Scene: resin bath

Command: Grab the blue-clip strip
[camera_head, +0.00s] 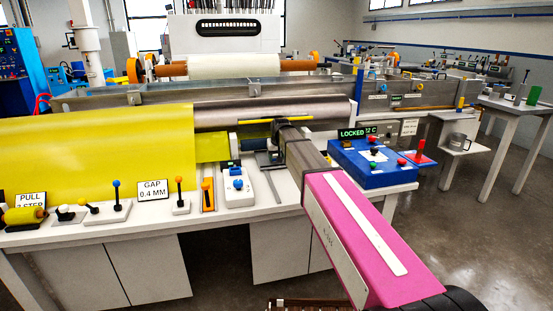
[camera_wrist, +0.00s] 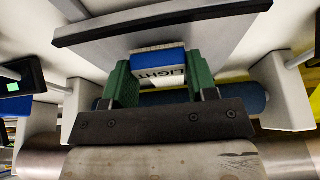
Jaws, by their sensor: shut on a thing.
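My gripper (camera_wrist: 155,82) is in the wrist view with its two green fingers closed on the left and right sides of a small block. In the head view my arm reaches over the bench to the rollers, and the fingers and the held strip cannot be made out there.
A dark blue roller (camera_wrist: 248,100) between white brackets lies behind the fingers, and a grey plate (camera_wrist: 190,38) with a black edge is close above them. A yellow sheet (camera_head: 95,150) covers the left rollers. A blue control box (camera_head: 372,160) reads "LOCKED".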

